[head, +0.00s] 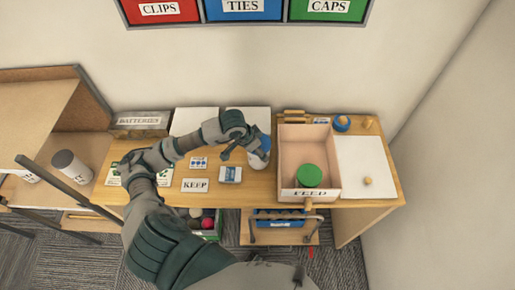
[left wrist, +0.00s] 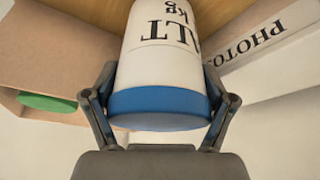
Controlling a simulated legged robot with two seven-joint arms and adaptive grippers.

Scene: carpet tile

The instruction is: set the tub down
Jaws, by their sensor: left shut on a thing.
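The tub (head: 260,160) is white with a blue lid, at the back middle of the desk (head: 255,190), just left of the box labelled FEED. In the left wrist view the tub (left wrist: 157,65) shows upside-down black letters reading "ALT" and "kg". My left gripper (head: 246,147) is shut on it. In the left wrist view the fingers of my left gripper (left wrist: 159,82) press its two sides close to the lid. Whether its base touches the desk I cannot tell. My right gripper is in neither view.
The FEED box (head: 330,160) holds a green-lidded thing (head: 309,175). A white box marked PHOTO (left wrist: 265,50) stands close by. Bare desk shows around the label.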

